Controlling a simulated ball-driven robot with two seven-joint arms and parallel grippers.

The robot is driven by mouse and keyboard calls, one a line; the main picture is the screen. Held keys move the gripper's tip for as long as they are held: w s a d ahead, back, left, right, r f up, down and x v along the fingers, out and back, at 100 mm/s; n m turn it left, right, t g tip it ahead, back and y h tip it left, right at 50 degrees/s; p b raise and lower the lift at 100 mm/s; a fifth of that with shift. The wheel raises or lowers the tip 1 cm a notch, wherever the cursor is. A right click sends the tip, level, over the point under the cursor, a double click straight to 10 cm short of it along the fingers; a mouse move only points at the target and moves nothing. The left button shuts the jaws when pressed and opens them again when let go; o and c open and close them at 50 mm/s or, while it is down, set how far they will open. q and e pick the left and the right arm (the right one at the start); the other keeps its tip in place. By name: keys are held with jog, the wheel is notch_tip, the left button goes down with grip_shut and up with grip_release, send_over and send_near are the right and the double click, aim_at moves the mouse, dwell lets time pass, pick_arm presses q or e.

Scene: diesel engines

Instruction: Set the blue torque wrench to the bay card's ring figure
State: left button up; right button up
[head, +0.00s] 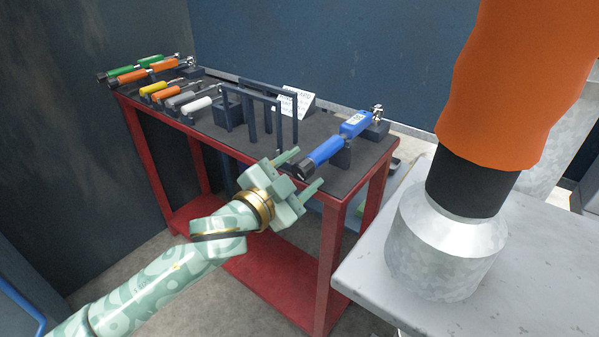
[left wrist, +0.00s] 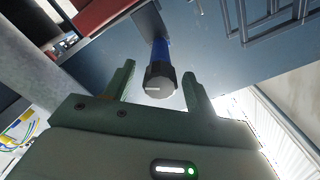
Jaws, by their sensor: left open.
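The blue torque wrench (head: 338,146) lies on dark supports at the right end of the red-framed bench. Its dark end knob points toward me and its ratchet head points to the back right. A white card (head: 294,101) with print too small to read stands behind the dark frames, left of the wrench. My left gripper (head: 305,171) is open and empty, just in front of the wrench's knob end. In the left wrist view the wrench's knob (left wrist: 160,78) shows between and beyond the two open fingers (left wrist: 158,82). My right gripper is not in view.
The red bench (head: 334,250) has a dark top holding green, orange, yellow and grey-handled tools (head: 160,88) at its left end. Dark upright frames (head: 262,110) stand mid-bench.

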pick_arm(q)
jog(key=c, duration=1)
jog(key=shift+o, duration=0.2)
jog(key=shift+r+m+p, duration=0.15)
jog(key=shift+m+p, duration=0.15)
jog(key=shift+p, duration=0.2)
jog(key=shift+r+p, duration=0.1)
jog(key=shift+p, duration=0.2)
jog(key=m+p, duration=0.3)
jog(key=shift+r+m+p, duration=0.1)
jog(key=shift+m+p, duration=1.1)
jog(key=shift+m, duration=0.2)
jog(key=shift+f+m+p, duration=0.3)
jog(key=shift+m+p, duration=0.35)
jog(key=shift+m, duration=0.45)
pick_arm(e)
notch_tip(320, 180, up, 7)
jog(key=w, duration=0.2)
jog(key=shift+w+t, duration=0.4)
pick_arm(q)
jog(key=shift+f, duration=0.1)
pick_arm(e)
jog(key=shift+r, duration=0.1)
